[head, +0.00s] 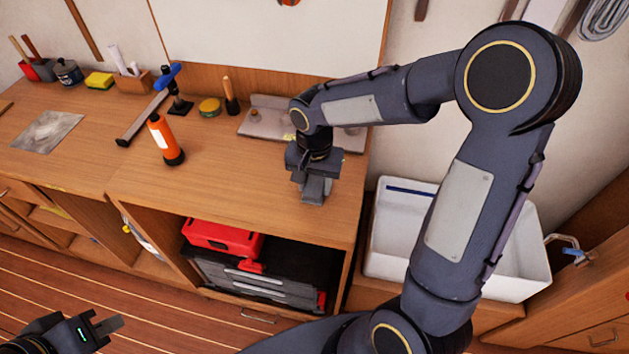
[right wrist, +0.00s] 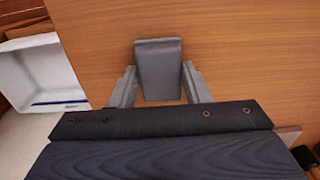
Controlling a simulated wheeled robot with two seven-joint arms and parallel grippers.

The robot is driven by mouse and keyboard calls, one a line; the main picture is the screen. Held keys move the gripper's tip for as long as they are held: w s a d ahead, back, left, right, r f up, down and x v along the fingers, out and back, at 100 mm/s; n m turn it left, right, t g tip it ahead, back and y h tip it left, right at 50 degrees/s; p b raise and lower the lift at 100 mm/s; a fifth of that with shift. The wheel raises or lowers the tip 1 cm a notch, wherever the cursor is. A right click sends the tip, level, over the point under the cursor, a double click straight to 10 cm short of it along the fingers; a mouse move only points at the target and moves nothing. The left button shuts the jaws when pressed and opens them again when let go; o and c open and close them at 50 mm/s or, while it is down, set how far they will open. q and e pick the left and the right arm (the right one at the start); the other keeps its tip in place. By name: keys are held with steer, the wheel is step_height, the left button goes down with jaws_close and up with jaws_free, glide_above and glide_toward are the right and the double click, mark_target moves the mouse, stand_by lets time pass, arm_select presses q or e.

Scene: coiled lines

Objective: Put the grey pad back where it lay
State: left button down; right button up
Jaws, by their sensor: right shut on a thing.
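My right gripper (head: 314,188) is low over the wooden worktop (head: 240,205), near its right part. In the right wrist view my right gripper (right wrist: 158,88) is shut on the grey pad (right wrist: 158,68), which sits between its two fingers and sticks out past them. The wood surface lies behind the pad; I cannot tell whether the pad touches it. My left gripper (head: 103,330) is at the bottom left in the head view, away from the worktop, with nothing visible in it; its finger gap is unclear.
A grey tray (head: 262,118) lies behind my right gripper. A white sink (head: 400,225) is to the right. The front worktop is clear.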

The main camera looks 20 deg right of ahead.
mark_target(315, 185)
steer(key=shift+f, duration=0.25)
steer(key=o, duration=1)
steer(key=shift+r, duration=0.1)
step_height(315, 185, up, 12)
steer(key=s+n+t+y, duration=0.1)
steer(key=s+n+t, duration=0.1)
steer(key=s, duration=0.4)
steer(key=s+f+n+t+y, duration=0.1)
steer(key=s+n, duration=0.1)
steer(key=s, duration=0.4)
steer(key=s+f+n+t+y, duration=0.1)
steer(key=s+t, duration=0.1)
steer(key=s, duration=0.4)
steer(key=shift+d+n+t+y, duration=0.3)
steer(key=shift+n+y, duration=0.1)
